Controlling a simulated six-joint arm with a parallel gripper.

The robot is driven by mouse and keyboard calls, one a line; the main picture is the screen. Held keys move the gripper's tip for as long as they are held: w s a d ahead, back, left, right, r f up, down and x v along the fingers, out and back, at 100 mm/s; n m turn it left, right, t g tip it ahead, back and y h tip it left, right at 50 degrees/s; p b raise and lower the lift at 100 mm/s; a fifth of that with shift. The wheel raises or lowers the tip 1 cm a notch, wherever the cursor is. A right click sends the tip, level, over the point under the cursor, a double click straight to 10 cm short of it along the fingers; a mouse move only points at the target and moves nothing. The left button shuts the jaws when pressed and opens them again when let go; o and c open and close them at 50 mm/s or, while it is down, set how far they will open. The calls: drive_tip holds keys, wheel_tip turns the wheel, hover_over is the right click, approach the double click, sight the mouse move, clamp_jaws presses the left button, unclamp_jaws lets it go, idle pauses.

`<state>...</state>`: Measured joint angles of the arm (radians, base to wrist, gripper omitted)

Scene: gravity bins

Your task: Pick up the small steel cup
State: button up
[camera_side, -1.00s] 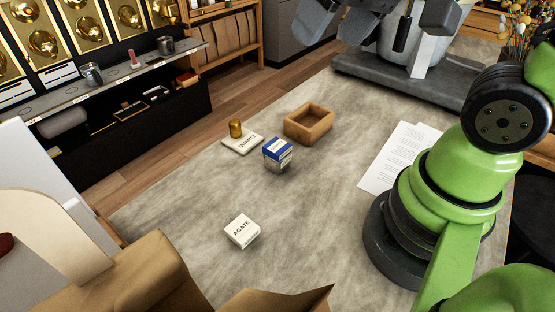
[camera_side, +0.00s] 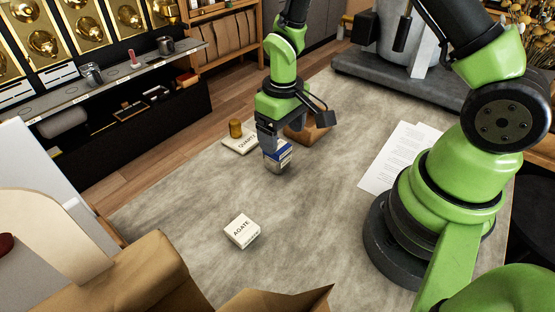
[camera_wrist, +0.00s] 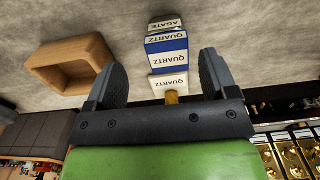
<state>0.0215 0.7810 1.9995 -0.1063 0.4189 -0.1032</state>
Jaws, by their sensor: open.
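Two steel-grey cups stand on the shelf under the gold dispensers at the upper left of the side view: one at the left (camera_side: 92,75) and one further right (camera_side: 166,46). I cannot tell which is the small steel cup. My gripper (camera_side: 273,147) points down over the table, at the blue and white QUARTZ box (camera_side: 279,158), far from both cups. In the wrist view my gripper (camera_wrist: 160,80) is open, its fingers wide apart with nothing held. The blue and white box (camera_wrist: 166,48) appears between and beyond the fingers. No steel cup is clear in the wrist view.
A flat white QUARTZ box (camera_side: 241,147) with a gold cylinder (camera_side: 235,129) by it lies left of my gripper. A wooden tray (camera_side: 320,134) is partly hidden behind it. A white AGATE box (camera_side: 242,231) lies nearer. Papers (camera_side: 393,155) lie right. The front table is mostly clear.

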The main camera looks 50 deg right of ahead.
sight(280, 147)
drive_tip(key=shift+a+f, duration=0.2)
drive_tip(key=shift+f, duration=1.4)
drive_tip(key=shift+a+f, duration=0.2)
drive_tip(key=shift+f, duration=1.35)
drive_tip(key=c, duration=1.3)
drive_tip(key=shift+r, duration=0.1)
wheel_tip(280, 147, up, 10)
drive_tip(key=shift+s+f, duration=0.1)
